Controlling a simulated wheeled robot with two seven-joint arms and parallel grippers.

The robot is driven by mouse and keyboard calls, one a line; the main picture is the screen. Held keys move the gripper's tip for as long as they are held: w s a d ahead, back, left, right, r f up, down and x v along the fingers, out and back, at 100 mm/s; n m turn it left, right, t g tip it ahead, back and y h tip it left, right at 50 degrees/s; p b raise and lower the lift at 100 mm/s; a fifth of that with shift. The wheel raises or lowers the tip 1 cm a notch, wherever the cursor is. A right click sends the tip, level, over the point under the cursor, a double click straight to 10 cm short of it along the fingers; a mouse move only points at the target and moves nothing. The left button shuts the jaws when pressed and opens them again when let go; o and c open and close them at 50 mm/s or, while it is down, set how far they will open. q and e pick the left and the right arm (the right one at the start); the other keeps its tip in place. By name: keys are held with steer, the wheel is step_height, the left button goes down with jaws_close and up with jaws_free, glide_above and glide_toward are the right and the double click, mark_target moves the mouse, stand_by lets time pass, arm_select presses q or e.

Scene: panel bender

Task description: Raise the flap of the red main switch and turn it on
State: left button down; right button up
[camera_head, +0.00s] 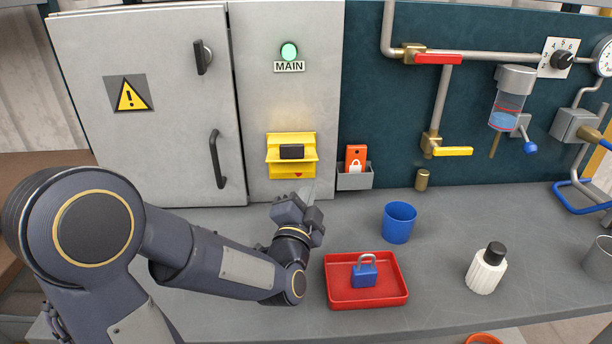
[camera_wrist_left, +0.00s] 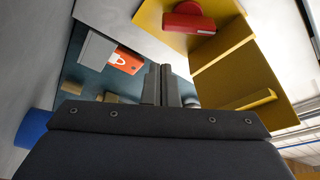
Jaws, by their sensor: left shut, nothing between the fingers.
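The main switch housing is a yellow plate with a yellow flap (camera_head: 272,153) on the grey cabinet, under the MAIN label (camera_head: 289,67). A dark block (camera_head: 291,152) shows at the flap. A little of the red switch (camera_head: 298,175) shows below it; most is hidden in the head view. In the left wrist view the red switch (camera_wrist_left: 190,22) is at the top on yellow, with the flap (camera_wrist_left: 235,75) standing out beside it. My left gripper (camera_head: 309,194) is shut and empty, just below the housing. Its closed fingers (camera_wrist_left: 160,85) show no visible contact with the switch. My right gripper is not in view.
A round green lamp (camera_head: 289,51) is above the label. A grey holder (camera_head: 354,179) with an orange padlock tag (camera_head: 355,157) is right of the switch. On the bench are a blue cup (camera_head: 399,222), a red tray (camera_head: 340,298) with a blue padlock (camera_head: 364,274), and a white bottle (camera_head: 486,272).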

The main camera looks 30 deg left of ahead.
arm_select(q)
steer(key=x, duration=0.5)
steer(key=shift+w+a+f, duration=0.1)
steer(key=shift+w+a, duration=0.2)
steer(key=shift+w, duration=0.1)
steer(key=shift+s+a+f, duration=0.4)
steer(key=shift+s+a, duration=0.05)
steer(key=shift+a, duration=0.1)
steer(key=m, duration=0.1)
steer(key=a+f+m, duration=0.1)
steer(key=m, duration=0.1)
steer(key=shift+s+a+f+g+h, duration=0.2)
steer(key=shift+s+g+h, duration=0.1)
steer(key=shift+s+h, duration=0.1)
steer(key=shift+r, duration=0.15)
